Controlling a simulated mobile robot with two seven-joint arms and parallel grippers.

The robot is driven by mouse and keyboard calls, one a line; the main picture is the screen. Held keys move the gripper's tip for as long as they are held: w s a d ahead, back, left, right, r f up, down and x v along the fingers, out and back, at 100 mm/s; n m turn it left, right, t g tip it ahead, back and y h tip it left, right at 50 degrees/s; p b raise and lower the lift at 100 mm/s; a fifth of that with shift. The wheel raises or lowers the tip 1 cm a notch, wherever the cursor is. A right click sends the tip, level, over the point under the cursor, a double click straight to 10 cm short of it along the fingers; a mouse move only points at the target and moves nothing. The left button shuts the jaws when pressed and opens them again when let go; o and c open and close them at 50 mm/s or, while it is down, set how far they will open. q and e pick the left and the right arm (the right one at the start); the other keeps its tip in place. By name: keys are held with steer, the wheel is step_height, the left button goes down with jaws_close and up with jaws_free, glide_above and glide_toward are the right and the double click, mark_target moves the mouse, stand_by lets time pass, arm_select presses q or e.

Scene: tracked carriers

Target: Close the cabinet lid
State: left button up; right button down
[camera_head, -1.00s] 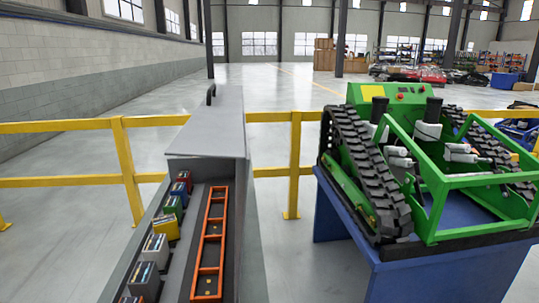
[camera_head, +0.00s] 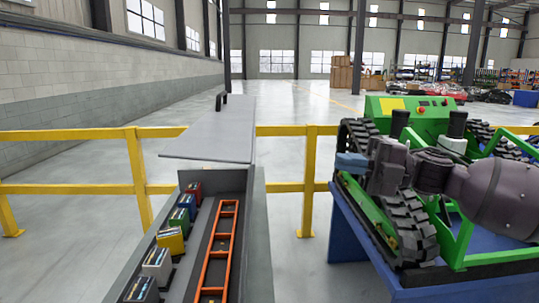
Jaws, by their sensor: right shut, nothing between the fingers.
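The grey cabinet (camera_head: 259,240) stands at the lower middle, and its near interior is uncovered. Its flat grey lid (camera_head: 215,138) is at the far end, not covering the near interior, and its left corner juts out past the cabinet's left side. A dark handle (camera_head: 221,101) stands up at the lid's far edge. My right gripper (camera_head: 350,164) is shut and empty, right of the lid and apart from it, in front of the green tracked machine. My left gripper is not in view.
Inside the cabinet are an orange ladder-like frame (camera_head: 205,268) and several coloured boxes, one yellow (camera_head: 170,240). A yellow railing (camera_head: 308,180) runs behind. The green tracked carrier (camera_head: 433,122) stands on a blue table (camera_head: 350,240) at right. Floor shows between cabinet and table.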

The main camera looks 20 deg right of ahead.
steer(key=s+p+x, duration=0.1)
steer(key=p+x, duration=0.1)
steer(key=x, duration=1.2)
steer(key=shift+r+n+g, duration=0.4)
steer(key=shift+w+a, duration=0.1)
steer(key=shift+a, duration=0.05)
